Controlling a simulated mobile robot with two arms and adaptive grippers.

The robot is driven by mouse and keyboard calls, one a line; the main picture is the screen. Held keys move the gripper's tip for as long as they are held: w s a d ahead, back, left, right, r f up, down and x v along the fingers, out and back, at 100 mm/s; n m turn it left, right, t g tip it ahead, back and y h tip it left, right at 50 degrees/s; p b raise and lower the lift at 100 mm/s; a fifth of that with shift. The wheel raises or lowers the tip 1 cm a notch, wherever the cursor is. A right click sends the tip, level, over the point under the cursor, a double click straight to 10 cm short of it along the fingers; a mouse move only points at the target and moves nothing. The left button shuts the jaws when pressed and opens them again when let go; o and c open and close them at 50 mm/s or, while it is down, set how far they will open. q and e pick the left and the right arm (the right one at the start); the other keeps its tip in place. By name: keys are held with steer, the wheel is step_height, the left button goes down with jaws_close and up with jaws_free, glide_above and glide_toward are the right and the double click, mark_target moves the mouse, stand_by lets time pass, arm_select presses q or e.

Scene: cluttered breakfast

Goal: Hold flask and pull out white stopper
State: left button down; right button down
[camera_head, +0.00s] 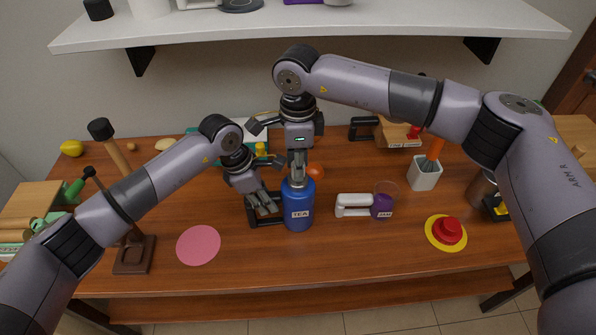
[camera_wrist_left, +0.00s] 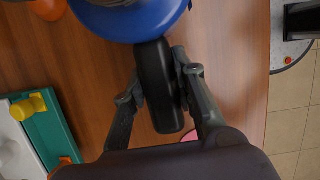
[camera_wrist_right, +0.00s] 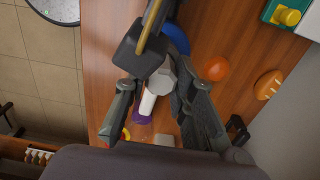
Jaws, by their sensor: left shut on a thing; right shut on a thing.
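The blue flask (camera_head: 299,212), labelled TEA, stands upright on the table with its black handle on its left side. My left gripper (camera_head: 263,205) is shut on that handle; in the left wrist view the handle (camera_wrist_left: 158,100) lies between the fingers, below the blue body (camera_wrist_left: 135,22). My right gripper (camera_head: 298,162) points straight down over the flask's top. In the right wrist view a pale faceted stopper (camera_wrist_right: 163,76) sits between its fingers, with part of the blue flask behind. The fingers hide the stopper in the head view, so I cannot tell whether it is still seated.
A white-handled JAM container (camera_head: 381,206) stands right of the flask, and an orange ball (camera_head: 315,170) lies just behind it. A pink disc (camera_head: 198,245) lies front left near a dark-based stand (camera_head: 134,256). A red and yellow piece (camera_head: 446,232) is at right. The front middle is clear.

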arm_select(q)
steer(key=shift+s, duration=0.1)
arm_select(e)
steer(key=shift+r, duration=1)
steer(key=shift+r, duration=2.4)
arm_select(q)
steer(key=c, duration=1.2)
jaws_free()
steer(key=o, duration=1.1)
steer(key=shift+v, duration=3.8)
